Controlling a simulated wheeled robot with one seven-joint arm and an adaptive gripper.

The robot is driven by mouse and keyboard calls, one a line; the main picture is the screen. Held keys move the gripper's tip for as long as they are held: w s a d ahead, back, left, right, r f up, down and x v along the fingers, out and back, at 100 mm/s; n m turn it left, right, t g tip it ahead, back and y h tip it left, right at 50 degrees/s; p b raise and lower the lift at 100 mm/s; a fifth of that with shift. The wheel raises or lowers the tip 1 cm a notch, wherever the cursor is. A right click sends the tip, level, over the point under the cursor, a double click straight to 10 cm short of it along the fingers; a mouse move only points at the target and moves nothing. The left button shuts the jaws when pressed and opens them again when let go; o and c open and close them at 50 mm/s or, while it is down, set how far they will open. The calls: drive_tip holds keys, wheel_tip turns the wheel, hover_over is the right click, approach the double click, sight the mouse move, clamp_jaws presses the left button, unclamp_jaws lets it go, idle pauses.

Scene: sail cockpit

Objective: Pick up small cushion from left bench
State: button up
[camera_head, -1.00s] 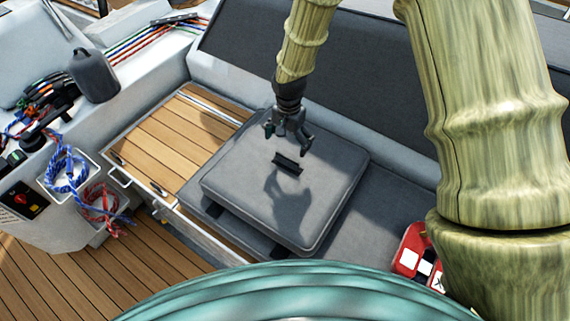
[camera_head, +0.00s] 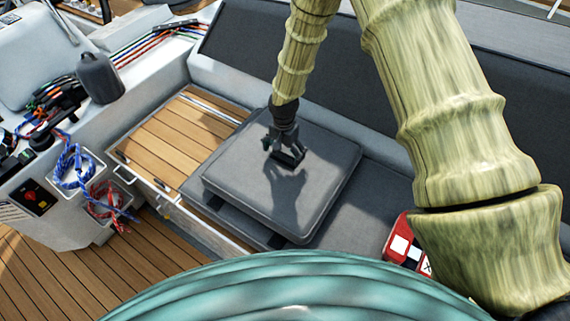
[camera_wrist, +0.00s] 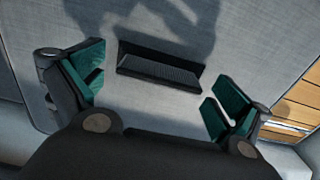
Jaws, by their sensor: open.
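The small cushion (camera_head: 240,185) is grey and square, and lies flat on the bench seat, with a dark handle (camera_head: 288,158) on its upper face. My gripper (camera_head: 281,152) is just above the cushion's middle, pointing down at the handle and partly covering it in the head view. In the wrist view the handle (camera_wrist: 160,67) is a black ribbed bar lying between and a little beyond my open fingers (camera_wrist: 155,88), whose pads are green. The fingers look apart from the handle. The cushion's fabric (camera_wrist: 120,105) fills most of the wrist view.
The bench seat (camera_head: 365,205) continues right of the cushion, with a red and white checked item (camera_head: 405,245) near its front. A slatted wooden panel (camera_head: 180,140) is at left. The grey backrest (camera_head: 330,80) rises behind. Ropes (camera_head: 75,168) hang at the far left.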

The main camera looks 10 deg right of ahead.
drive_tip(key=shift+w+f, duration=0.3)
drive_tip(key=shift+f, duration=0.2)
drive_tip(key=shift+s+r, duration=0.25)
drive_tip(key=shift+w+f, duration=0.1)
drive_tip(key=shift+f, duration=0.05)
drive_tip(key=c, duration=2)
drive_tip(key=shift+c, duration=0.2)
